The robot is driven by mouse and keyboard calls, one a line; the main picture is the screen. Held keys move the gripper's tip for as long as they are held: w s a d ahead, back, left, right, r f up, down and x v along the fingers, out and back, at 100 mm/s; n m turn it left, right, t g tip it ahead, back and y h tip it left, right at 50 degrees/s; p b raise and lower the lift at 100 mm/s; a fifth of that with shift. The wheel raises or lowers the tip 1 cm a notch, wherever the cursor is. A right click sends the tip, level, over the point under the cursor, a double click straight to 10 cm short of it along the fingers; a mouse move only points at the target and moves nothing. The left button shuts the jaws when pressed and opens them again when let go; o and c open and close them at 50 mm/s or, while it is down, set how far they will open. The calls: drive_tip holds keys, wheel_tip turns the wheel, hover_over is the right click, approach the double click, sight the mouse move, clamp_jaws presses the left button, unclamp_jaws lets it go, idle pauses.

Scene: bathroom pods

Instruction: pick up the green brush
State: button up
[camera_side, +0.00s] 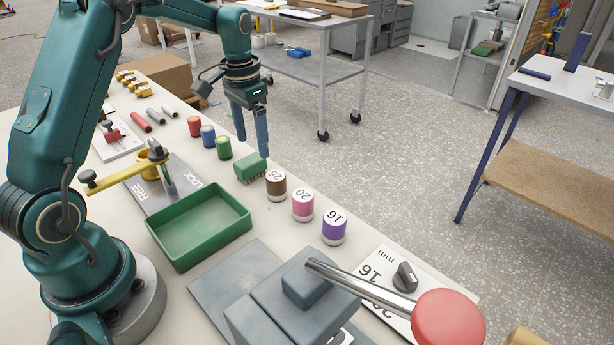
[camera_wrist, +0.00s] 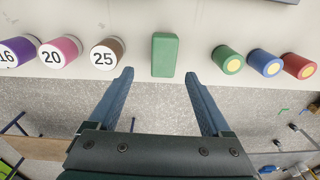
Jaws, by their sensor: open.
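The green brush (camera_side: 251,168) is a small block with bristles underneath. It stands on the pale table near its far edge, between the green cylinder and the brown cylinder marked 25. In the wrist view the brush (camera_wrist: 165,55) is a plain green block seen from above, just beyond the fingertips and roughly centred between them. My gripper (camera_side: 252,146) is open and empty, its two blue fingers pointing down beside the brush. In the wrist view the fingers of my gripper (camera_wrist: 160,74) are spread wider than the brush. I cannot tell exactly how high the fingertips are.
Brown (camera_side: 276,186), pink (camera_side: 303,206) and purple (camera_side: 334,228) numbered cylinders stand on one side. Green (camera_side: 224,149), blue (camera_side: 208,136) and red (camera_side: 194,127) cylinders stand on the other. A green tray (camera_side: 240,222) lies nearer my base. The table edge is close to the brush.

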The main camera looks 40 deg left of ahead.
sight(250, 160)
drive_tip(key=shift+g, duration=0.3)
drive_tip(key=shift+s+a+f, duration=0.1)
drive_tip(key=shift+s+f, duration=0.05)
drive_tip(key=shift+f, duration=1)
drive_tip(key=shift+s+a+f, duration=0.1)
drive_tip(key=shift+f, duration=1)
drive_tip(key=shift+s+a+f, duration=0.1)
drive_tip(key=shift+s+f, duration=0.05)
drive_tip(key=shift+f, duration=1)
clamp_jaws()
drive_tip(key=shift+r, duration=0.1)
drive_tip(key=shift+r, duration=0.6)
wheel_tip(250, 160, up, 3)
drive_tip(key=shift+w, duration=0.1)
drive_tip(key=s+a+r, duration=0.6)
drive_tip(key=s+a, duration=0.1)
drive_tip(key=s, duration=0.2)
drive_tip(key=shift+a+r, duration=0.35)
